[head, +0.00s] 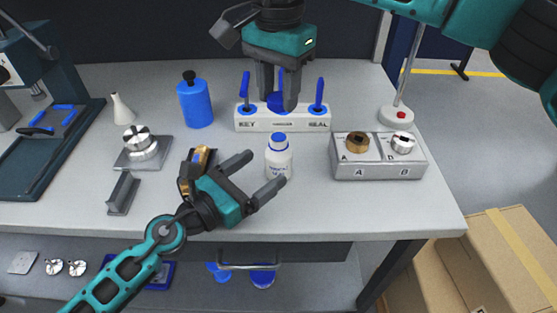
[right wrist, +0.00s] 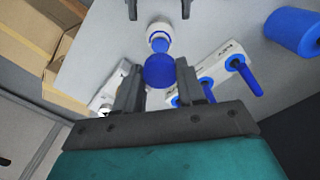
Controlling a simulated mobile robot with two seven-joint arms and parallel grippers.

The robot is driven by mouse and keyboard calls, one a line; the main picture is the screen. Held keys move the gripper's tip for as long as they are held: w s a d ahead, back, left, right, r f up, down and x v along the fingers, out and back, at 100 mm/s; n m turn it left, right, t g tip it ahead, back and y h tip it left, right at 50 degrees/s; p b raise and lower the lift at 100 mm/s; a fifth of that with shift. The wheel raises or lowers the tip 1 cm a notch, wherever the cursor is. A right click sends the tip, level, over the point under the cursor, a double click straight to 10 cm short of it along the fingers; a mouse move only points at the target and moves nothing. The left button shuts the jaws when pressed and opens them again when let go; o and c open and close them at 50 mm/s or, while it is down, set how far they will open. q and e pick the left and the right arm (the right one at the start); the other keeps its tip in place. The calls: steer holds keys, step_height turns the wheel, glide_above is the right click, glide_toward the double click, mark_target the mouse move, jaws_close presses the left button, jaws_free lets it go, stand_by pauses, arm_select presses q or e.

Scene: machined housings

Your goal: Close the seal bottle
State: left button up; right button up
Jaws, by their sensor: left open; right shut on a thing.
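The white seal bottle (head: 279,162) stands upright near the middle of the table, with blue at its top. In the right wrist view the bottle (right wrist: 158,27) shows a blue tip. My right gripper (head: 278,98) is shut on a round blue cap (right wrist: 159,70), held above and behind the bottle, apart from it. The cap (head: 276,103) is partly hidden by a finger in the head view. My left gripper (head: 266,169) is open, low over the table, with its fingertips close to the bottle on either side; I cannot tell whether they touch it.
A white rack (head: 282,124) with blue-handled tools stands just behind the bottle, below my right gripper. A grey box (head: 377,170) with sockets A and B is on the right. A blue bottle (head: 195,103), a metal part (head: 140,152) and a grey bracket (head: 122,193) are on the left.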

arm_select(q)
steer(key=x, duration=0.7)
steer(key=shift+w+d, duration=0.2)
steer(key=shift+d, duration=0.05)
steer(key=c, duration=1.5)
arm_select(e)
glide_above(278, 137)
steer(key=shift+f, duration=2.5)
steer(key=shift+f, duration=0.1)
steer(key=shift+s+f, duration=0.1)
steer(key=shift+f, duration=0.7)
steer(key=shift+f, duration=0.55)
